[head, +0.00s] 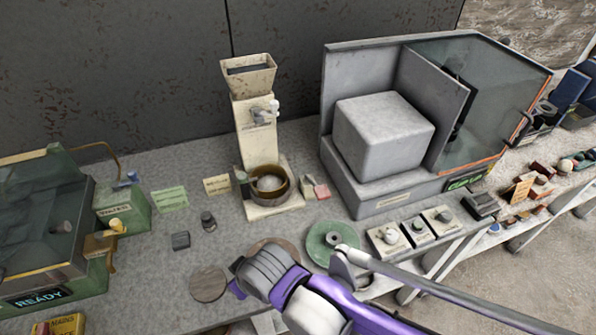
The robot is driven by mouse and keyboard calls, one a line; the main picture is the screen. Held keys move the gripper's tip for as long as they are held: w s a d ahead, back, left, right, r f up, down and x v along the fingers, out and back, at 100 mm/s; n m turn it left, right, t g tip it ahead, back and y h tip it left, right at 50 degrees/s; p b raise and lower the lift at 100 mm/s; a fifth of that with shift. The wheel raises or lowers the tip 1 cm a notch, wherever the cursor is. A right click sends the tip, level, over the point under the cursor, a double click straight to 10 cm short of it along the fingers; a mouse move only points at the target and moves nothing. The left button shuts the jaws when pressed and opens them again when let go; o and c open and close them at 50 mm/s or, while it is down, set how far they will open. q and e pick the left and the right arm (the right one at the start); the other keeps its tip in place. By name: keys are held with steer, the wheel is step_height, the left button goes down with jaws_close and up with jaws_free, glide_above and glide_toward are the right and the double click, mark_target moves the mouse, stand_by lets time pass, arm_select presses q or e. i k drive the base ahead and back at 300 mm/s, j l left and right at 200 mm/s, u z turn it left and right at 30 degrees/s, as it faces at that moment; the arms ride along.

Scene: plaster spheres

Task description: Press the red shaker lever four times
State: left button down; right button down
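I cannot clearly make out a red lever. A small pinkish-red block (321,190) sits just right of a cream stand (260,140), which carries a hopper on top and a round brown-rimmed bowl (270,187) at its foot. I cannot tell whether the block belongs to a lever. My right gripper (243,280), grey with a purple arm, reaches in from the bottom right. It is over the front of the bench, in front of the stand and apart from it. Its fingertips are not clear, so its opening cannot be told. My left gripper is out of view.
A green machine (110,212) with a READY display stands at left. A grey glass-fronted cabinet (345,185) holding a pale block (383,132) stands at right. Several knobs (391,237) line the front. A green disc (333,240) and brown disc (208,284) lie near my gripper.

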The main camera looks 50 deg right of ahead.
mark_target(322, 192)
steer(key=z, duration=2)
